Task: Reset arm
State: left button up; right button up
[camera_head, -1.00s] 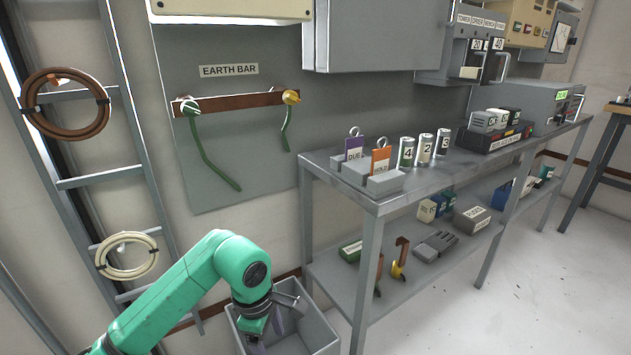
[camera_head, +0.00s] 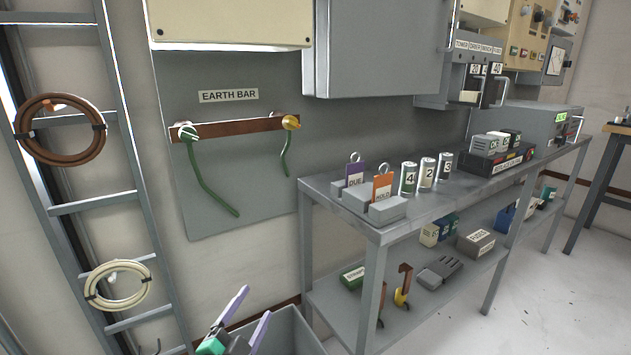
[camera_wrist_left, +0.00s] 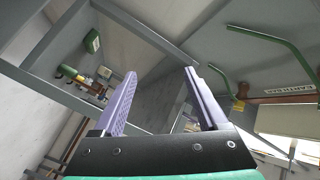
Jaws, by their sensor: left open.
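My left gripper (camera_head: 243,318) shows at the bottom of the head view, with two purple fingers spread apart and nothing between them. It is over or beside the grey bin (camera_head: 290,331) in front of the wall; I cannot tell its exact height. In the left wrist view the same gripper (camera_wrist_left: 163,98) is open and empty, its fingers pointing up toward the underside of the bench. Most of the left arm is out of the head view. My right gripper is not in view.
A metal bench (camera_head: 345,215) with a lower shelf stands to the right, holding tags, cans and boxes. A ladder rack (camera_head: 92,206) with cable coils stands at left. The earth bar (camera_head: 235,127) with green leads is on the wall panel. The floor at right is clear.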

pick_arm(q)
jog(key=s+a+f+n+g+y+p, duration=0.1)
jog(key=s+a+f+n+g+p, duration=0.1)
jog(key=s+f+n+g+p, duration=0.7)
jog(key=s+a+f+n+g+y+p, duration=0.1)
jog(key=s+a+f+g, duration=0.25)
jog(key=s+f, duration=1.05)
jog(key=s+a+f+g+y+p, duration=0.1)
jog(key=s+a+p, duration=0.3)
jog(key=s+p, duration=0.4)
jog(key=s+a+f+g+y+p, duration=0.1)
jog(key=s+a+p, duration=0.3)
jog(key=s+p, duration=0.4)
jog(key=g+p, duration=0.1)
jog(key=p, duration=0.4)
jog(key=shift+n, duration=0.3)
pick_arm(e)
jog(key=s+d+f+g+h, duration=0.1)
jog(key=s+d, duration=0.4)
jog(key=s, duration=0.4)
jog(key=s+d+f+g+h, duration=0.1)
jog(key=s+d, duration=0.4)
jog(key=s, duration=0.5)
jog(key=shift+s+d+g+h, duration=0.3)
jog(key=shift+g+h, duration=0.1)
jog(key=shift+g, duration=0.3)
pick_arm(q)
jog(key=shift+g, duration=0.25)
